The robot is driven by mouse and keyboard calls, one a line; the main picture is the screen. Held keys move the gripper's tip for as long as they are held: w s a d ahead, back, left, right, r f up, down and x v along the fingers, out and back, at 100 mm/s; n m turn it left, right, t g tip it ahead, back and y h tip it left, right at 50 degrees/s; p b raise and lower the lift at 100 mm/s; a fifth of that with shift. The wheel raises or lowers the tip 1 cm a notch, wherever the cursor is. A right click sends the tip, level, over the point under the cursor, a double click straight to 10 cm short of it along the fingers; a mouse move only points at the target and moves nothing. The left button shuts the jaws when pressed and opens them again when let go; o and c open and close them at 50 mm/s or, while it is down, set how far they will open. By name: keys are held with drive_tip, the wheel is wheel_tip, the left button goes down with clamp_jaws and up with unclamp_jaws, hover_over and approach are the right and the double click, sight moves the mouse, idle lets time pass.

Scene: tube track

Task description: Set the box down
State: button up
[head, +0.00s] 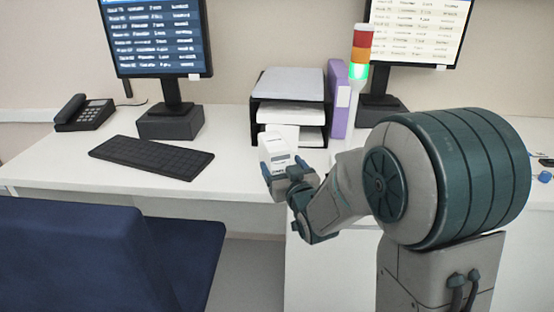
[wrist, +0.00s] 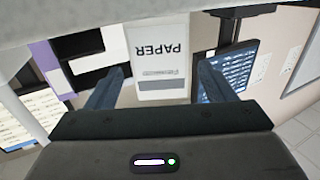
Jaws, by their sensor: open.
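The white box (head: 275,151), marked "PAPER" in the wrist view (wrist: 158,58), is at the front part of the white desk, before the paper tray. The wrist picture is upside down, and so is the lettering, so the box looks upright. My gripper (head: 287,178) is at the lower part of the box. Its two dark fingers are open, one on each side of the box in the wrist view (wrist: 160,82), with gaps visible. The box's base is hidden by the gripper, so I cannot tell whether it touches the desk.
The black paper tray (head: 290,113) and purple binder (head: 339,98) stand behind the box. A keyboard (head: 152,156) lies to the left, with a phone (head: 85,113) farther left. A signal light (head: 360,52) shows green. A blue chair (head: 90,255) is at the front left.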

drive_tip(key=s+d+f+m+g+h, duration=0.1)
drive_tip(key=s+d+f+g+h, duration=0.2)
drive_tip(key=s+d, duration=0.25)
drive_tip(key=s+d+f+m+g+h, duration=0.1)
drive_tip(key=s+d+f+g+h, duration=0.1)
drive_tip(key=s+d+g, duration=0.3)
drive_tip(key=s+d+m+g, duration=0.1)
drive_tip(key=s+d+g, duration=0.1)
drive_tip(key=s, duration=0.7)
drive_tip(key=s+d+f+m+g+h, duration=0.1)
drive_tip(key=s+d+g, duration=0.2)
drive_tip(key=s, duration=0.6)
drive_tip(key=shift+s+f+g, duration=0.2)
drive_tip(key=shift+g, duration=0.8)
